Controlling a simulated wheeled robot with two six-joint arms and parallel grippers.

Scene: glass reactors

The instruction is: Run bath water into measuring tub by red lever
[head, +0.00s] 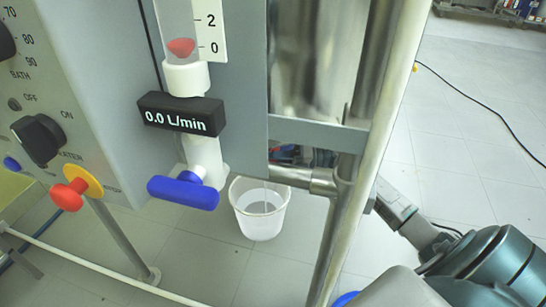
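A white translucent tub (259,222) stands on the floor below the frame. Whether there is water in it I cannot tell for sure. Above and left of it, a blue lever (183,192) sits on a white valve under a flow display (181,114) reading 0.0 L/min. Small red and dark parts (288,152) show in a gap behind the steel post. I cannot tell whether the red is the red lever. My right arm comes in from the lower right and reaches behind the post, which hides most or all of its gripper. My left gripper is out of view.
A steel post (345,205) and a crossbar (318,133) stand between me and the gap. A control panel at left carries a black knob (40,137) and a red button on a yellow disc (72,190). A black cable (475,105) lies on the open tiled floor at right.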

